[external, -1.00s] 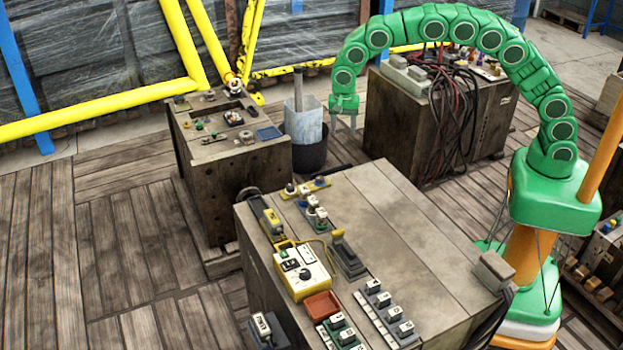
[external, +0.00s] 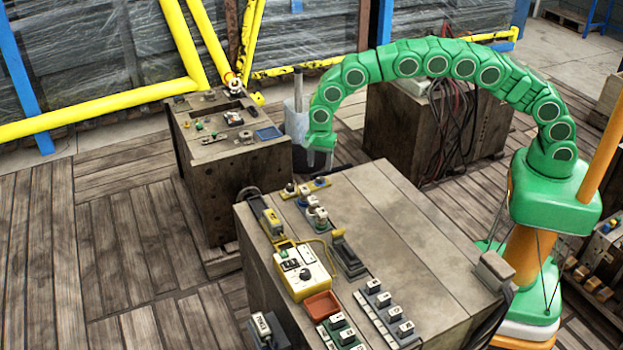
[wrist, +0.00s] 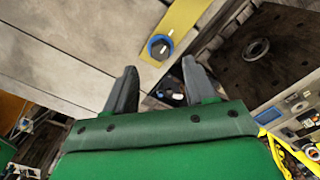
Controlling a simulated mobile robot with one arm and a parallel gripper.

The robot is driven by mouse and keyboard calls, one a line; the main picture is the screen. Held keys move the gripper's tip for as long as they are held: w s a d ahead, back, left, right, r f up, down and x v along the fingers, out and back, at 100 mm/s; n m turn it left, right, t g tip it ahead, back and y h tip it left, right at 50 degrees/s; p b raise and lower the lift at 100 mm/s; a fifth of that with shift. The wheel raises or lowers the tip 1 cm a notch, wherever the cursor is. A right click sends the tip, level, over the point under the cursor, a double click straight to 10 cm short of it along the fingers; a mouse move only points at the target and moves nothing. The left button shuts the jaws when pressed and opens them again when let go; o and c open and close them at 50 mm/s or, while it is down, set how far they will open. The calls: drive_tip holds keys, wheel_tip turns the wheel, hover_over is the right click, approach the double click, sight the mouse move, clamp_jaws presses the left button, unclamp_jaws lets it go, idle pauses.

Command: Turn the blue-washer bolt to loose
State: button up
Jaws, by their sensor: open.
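The blue-washer bolt (wrist: 160,47) shows in the wrist view as a round head inside a blue ring, with a small pale mark beside it. It sits on a yellow strip (wrist: 183,16). In the external view the yellow strip (external: 305,188) lies at the far edge of the near bench with small knobs on it; the washer's colour is too small to tell there. My gripper (external: 319,163) is open and empty, just beyond and above that edge. In the wrist view my gripper (wrist: 159,66) has its fingers apart, with the bolt ahead between the fingertip lines, not touched.
The near bench (external: 400,225) has a clear top to the right. A yellow box (external: 302,272), a red tray (external: 322,305) and switch blocks (external: 385,312) stand along its left and front. Another bench (external: 235,165) with small parts stands behind left, beside a grey bucket (external: 293,120).

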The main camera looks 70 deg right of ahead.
sight(320, 178)
wheel_tip(320, 178, down, 6)
drive_tip(key=shift+r, duration=0.1)
drive_tip(key=shift+c, duration=0.3)
clamp_jaws()
